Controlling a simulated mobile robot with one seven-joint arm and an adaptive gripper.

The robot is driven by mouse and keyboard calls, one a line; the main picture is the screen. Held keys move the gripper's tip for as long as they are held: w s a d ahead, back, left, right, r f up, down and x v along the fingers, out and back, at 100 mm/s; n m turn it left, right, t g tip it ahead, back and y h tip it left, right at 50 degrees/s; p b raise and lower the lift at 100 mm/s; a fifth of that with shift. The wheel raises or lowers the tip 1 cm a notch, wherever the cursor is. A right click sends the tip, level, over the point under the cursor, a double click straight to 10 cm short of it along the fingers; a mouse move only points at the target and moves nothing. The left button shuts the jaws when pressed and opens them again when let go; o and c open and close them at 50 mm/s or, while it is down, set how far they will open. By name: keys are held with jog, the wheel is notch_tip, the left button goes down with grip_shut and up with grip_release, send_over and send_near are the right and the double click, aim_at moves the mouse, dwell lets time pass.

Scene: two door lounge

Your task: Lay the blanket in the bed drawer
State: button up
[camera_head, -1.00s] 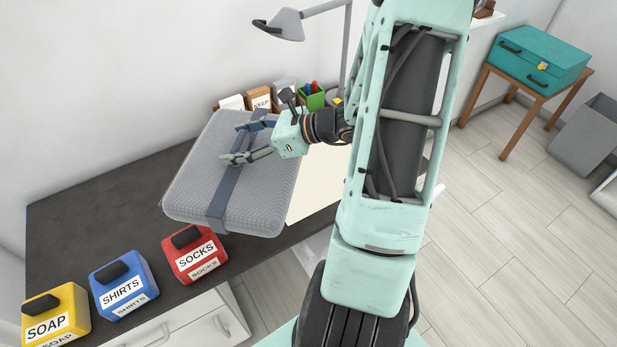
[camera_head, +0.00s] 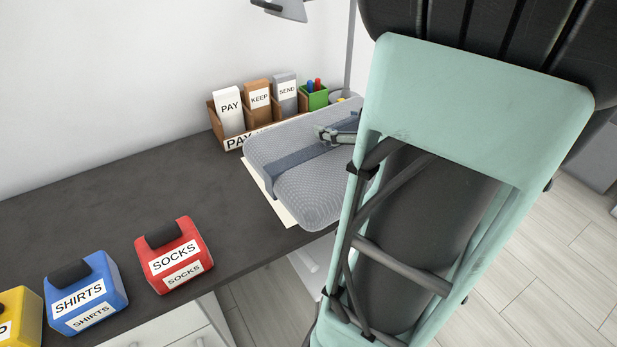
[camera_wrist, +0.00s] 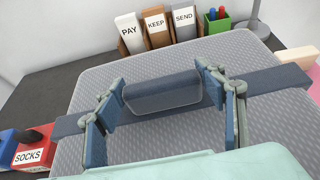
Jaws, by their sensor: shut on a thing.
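The blanket (camera_head: 312,185) is a grey, textured folded bundle with a dark blue band (camera_head: 290,165) across it. It is above the right part of the desk, partly covering a pale sheet; I cannot tell how high. My gripper (camera_head: 338,132) is at its top in the head view, mostly hidden by my arm. In the wrist view my gripper (camera_wrist: 163,94) has its fingers on both sides of the blanket's blue padded handle (camera_wrist: 165,92), and the grey blanket (camera_wrist: 190,135) fills most of the view. No bed drawer can be made out.
The dark desk (camera_head: 100,200) holds a red SOCKS box (camera_head: 175,256), a blue SHIRTS box (camera_head: 86,292) and a yellow box (camera_head: 18,318). A paper organizer (camera_head: 215,130), green pen cup (camera_head: 314,97) and lamp (camera_head: 285,10) stand behind the blanket. Floor (camera_head: 545,240) shows at right.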

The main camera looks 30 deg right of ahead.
aim_at(328, 122)
jog(key=shift+s+d+m+h+b, duration=0.3)
jog(key=shift+s+d+h+b, duration=0.05)
jog(key=shift+s+d+h, duration=0.2)
jog(key=shift+f, duration=0.1)
jog(key=b+x, duration=0.2)
jog(key=x, duration=0.7)
jog(key=shift+s+a+f, duration=0.1)
jog(key=w+f+b, duration=0.2)
jog(key=w+f, duration=0.3)
jog(key=shift+f+b, duration=0.15)
jog(key=shift+b, duration=0.2)
jog(key=shift+w+f+b, duration=0.2)
jog(key=shift+f+b, duration=0.15)
jog(key=shift+f, duration=0.55)
jog(key=shift+w+f+b, duration=0.15)
jog(key=shift+f+b, duration=0.15)
jog(key=shift+f, duration=0.6)
jog(key=shift+f, duration=0.1)
jog(key=o, duration=2.1)
jog(key=shift+f, duration=0.1)
